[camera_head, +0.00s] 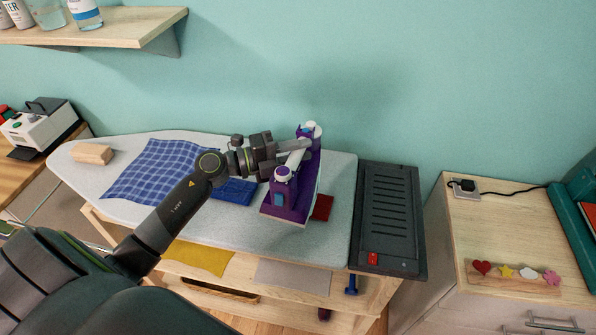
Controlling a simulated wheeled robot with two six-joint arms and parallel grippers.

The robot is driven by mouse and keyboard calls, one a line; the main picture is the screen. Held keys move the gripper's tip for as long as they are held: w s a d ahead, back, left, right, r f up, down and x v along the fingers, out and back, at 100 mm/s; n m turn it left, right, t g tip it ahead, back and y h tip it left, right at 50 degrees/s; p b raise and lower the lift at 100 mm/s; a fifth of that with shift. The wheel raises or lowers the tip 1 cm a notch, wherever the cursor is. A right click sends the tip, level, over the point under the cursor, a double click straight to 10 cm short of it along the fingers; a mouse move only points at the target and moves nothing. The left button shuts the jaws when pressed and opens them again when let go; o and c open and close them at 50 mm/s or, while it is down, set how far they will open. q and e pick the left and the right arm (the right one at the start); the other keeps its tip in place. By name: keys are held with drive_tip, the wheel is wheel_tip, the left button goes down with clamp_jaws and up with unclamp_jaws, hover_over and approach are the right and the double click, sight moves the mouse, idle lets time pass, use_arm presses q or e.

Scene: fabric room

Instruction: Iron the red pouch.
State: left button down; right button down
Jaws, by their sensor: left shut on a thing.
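A purple iron (286,200) with a white handle stands on the ironing board (240,236), toward its right end. My left gripper (302,146) reaches in from the left and is shut on the iron's handle. A small piece of the red pouch (322,208) shows flat on the board at the iron's right side. The rest of it is hidden by the iron, and I cannot tell whether the soleplate touches it. My right gripper does not show.
A blue checked cloth (158,172) and a plain blue cloth (238,191) lie on the board. A wooden block (92,154) is at its left end. A dark slotted iron rest (389,215) adjoins the right end. A wooden cabinet (515,215) stands further right, and a shelf (130,28) hangs above left.

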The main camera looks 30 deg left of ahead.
use_arm(q)
drive_tip(key=shift+w+a+r+y, duration=0.15)
drive_tip(key=shift+w+a, duration=0.15)
drive_tip(key=shift+w, duration=0.3)
drive_tip(key=shift+w+a+r+y, duration=0.15)
drive_tip(key=shift+w+a, duration=0.15)
drive_tip(key=shift+w, duration=0.3)
drive_tip(key=shift+f+b, duration=2.1)
drive_tip(key=shift+b, duration=0.15)
drive_tip(key=shift+r, duration=0.1)
